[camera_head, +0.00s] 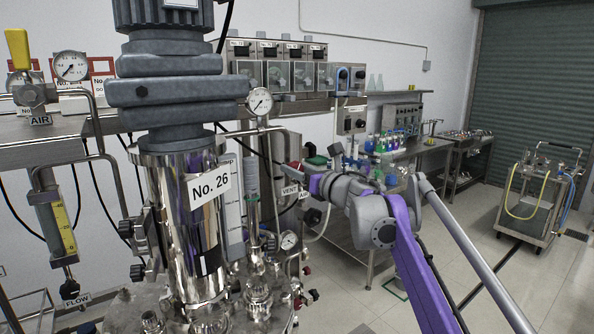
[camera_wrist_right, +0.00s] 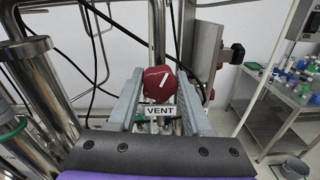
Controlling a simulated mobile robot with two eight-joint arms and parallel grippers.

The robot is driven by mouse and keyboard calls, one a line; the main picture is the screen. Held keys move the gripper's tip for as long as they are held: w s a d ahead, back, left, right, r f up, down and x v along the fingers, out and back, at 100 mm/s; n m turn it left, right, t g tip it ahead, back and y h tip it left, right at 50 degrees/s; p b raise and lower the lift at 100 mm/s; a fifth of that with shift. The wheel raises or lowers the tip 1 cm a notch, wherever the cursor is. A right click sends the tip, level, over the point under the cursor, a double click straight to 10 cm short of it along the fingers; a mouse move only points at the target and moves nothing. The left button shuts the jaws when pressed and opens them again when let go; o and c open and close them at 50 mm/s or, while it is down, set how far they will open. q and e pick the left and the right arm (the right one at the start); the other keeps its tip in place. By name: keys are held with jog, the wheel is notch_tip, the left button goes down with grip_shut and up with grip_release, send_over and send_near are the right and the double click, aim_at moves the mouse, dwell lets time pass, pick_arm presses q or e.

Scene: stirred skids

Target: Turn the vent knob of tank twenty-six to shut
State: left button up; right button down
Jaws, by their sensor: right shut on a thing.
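Tank twenty-six is the polished steel vessel (camera_head: 180,225) in the head view, with a "No. 26" plate (camera_head: 210,188). Its vent knob is the red knob (camera_wrist_right: 158,84) in the right wrist view, with a white pointer line slanting up to the right. A VENT label (camera_wrist_right: 159,111) sits just below it, and this label also shows in the head view (camera_head: 290,190). My right gripper (camera_wrist_right: 160,76) has a finger on each side of the knob and is shut on it. In the head view my right gripper (camera_head: 308,182) is beside the tank's right side; I cannot make out the knob there. My left gripper is not in view.
A pressure gauge (camera_head: 259,101), pipes and hoses crowd the tank. An AIR valve with a yellow handle (camera_head: 18,48) is at the left. A bench with coloured bottles (camera_head: 385,143) stands behind. A wheeled cart (camera_head: 540,195) is at the right, with open floor before it.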

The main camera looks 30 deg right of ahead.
jog(key=m, duration=0.2)
jog(key=shift+m, duration=0.4)
jog(key=m, duration=0.3)
jog(key=shift+m, duration=0.3)
jog(key=m, duration=0.3)
jog(key=shift+d+f, duration=0.1)
jog(key=shift+m, duration=1.9)
jog(key=shift+c, duration=1.6)
grip_release()
